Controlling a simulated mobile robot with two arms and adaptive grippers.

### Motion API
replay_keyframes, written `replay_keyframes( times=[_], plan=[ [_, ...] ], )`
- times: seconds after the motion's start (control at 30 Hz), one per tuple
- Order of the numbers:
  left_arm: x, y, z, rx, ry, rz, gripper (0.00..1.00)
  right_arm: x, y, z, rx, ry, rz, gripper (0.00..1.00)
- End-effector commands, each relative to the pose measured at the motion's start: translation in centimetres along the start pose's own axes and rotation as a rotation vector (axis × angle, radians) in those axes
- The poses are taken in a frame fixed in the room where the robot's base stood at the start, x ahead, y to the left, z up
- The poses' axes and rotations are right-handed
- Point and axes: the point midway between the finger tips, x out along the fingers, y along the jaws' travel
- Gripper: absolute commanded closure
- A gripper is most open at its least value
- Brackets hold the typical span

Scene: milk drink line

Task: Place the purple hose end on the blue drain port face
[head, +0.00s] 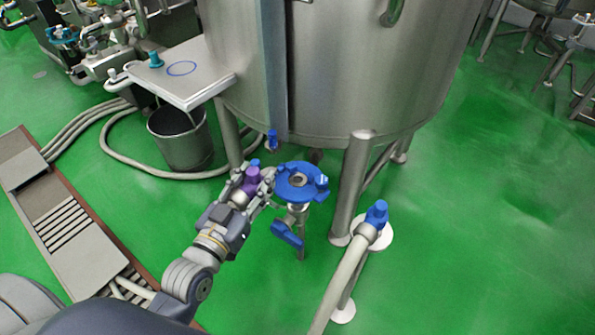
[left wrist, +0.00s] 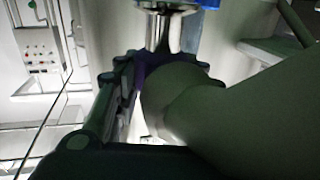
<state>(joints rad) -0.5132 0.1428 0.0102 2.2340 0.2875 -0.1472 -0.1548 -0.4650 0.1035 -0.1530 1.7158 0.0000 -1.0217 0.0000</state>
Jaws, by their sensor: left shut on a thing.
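My left gripper (head: 252,192) reaches in from the lower left in the head view and is shut on the purple hose end (head: 252,176). The blue drain port face (head: 290,191) is a blue ring around a steel opening, below the tank, just right of the gripper. In the left wrist view, a purple band (left wrist: 150,68) shows beside the gripper's dark fingers, with a shiny steel fitting (left wrist: 163,35) above it and a blue edge at the top. I cannot tell whether the hose end touches the port face. My right gripper is not in view.
A blue valve handle (head: 287,235) hangs below the port. A pale hose with a blue end (head: 376,213) rests on a stand to the right, beside a tank leg (head: 352,185). A steel bucket (head: 180,138) stands under a shelf (head: 190,72). The green floor at right is open.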

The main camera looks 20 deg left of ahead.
Motion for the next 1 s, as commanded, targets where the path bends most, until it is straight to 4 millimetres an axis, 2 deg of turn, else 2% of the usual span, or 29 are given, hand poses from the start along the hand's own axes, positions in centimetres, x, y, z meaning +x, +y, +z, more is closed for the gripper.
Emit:
replay_keyframes(
  times=[0.4, 0.6, 0.8, 1.0],
  plan=[
    [9.0, 2.8, 0.6, -0.004, 0.007, 0.000, 1.00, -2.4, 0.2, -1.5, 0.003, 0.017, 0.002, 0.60],
    [12.4, 3.8, 1.0, -0.002, 0.005, 0.000, 1.00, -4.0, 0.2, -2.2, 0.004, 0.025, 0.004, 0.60],
    [13.4, 4.1, 1.4, 0.001, 0.002, 0.001, 1.00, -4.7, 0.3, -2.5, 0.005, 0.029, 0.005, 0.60],
    [13.3, 4.1, 3.5, 0.000, 0.001, 0.000, 1.00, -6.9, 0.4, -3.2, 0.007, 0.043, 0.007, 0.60]
  ],
)
